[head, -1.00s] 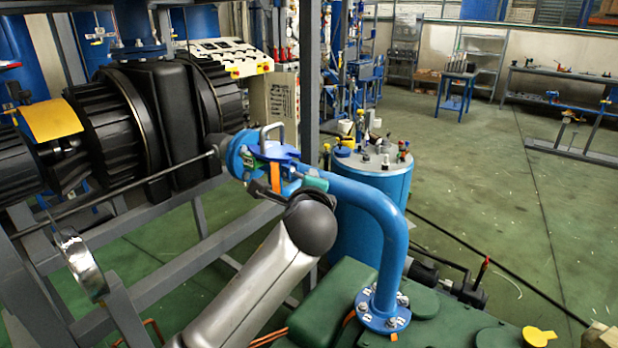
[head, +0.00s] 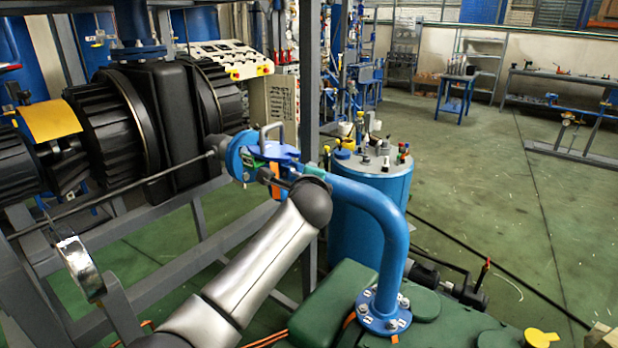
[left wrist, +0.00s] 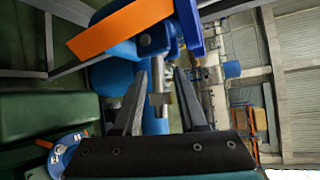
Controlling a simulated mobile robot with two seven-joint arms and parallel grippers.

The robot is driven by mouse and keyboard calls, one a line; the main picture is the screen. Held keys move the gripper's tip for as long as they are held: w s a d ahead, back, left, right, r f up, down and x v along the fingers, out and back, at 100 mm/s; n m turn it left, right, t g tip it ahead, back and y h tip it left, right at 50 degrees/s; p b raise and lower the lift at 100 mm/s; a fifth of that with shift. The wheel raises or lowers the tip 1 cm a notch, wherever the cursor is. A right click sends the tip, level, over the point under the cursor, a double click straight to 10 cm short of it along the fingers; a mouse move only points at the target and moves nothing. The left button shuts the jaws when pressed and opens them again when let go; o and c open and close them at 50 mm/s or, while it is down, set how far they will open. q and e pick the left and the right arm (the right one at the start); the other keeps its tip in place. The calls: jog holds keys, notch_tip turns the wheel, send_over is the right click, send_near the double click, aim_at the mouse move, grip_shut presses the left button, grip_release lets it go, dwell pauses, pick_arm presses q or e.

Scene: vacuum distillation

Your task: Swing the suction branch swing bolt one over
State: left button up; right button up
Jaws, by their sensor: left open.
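The suction branch flange joint (head: 250,158) is blue, with a metal handle on top and an orange strip (head: 276,188) below. The strip also shows large in the left wrist view (left wrist: 130,28). My left gripper (left wrist: 161,76) is open. Its two dark fingers point at the joint, with a metallic swing bolt (left wrist: 158,92) showing between them. I see a gap on each side of the bolt, but cannot tell its depth between the fingers. In the head view my left wrist hides part of the joint's underside. My right gripper is not in view.
A blue elbow pipe (head: 385,215) runs from the joint down to a bolted flange (head: 384,316) on the green machine. A blue drum (head: 372,195) stands behind. A grey frame (head: 200,235) and black ribbed housing (head: 110,120) lie left. Open floor lies right.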

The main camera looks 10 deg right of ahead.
pick_arm(q)
grip_shut()
dwell(0.3)
jog(key=shift+r+n+g+h+p, duration=0.55)
jog(key=shift+n+g+p, duration=0.45)
jog(key=shift+p, duration=2.25)
jog(key=shift+r+n+g+h+p, duration=0.55)
jog(key=shift+n+g+p, duration=0.45)
jog(key=shift+p, duration=2.25)
grip_release()
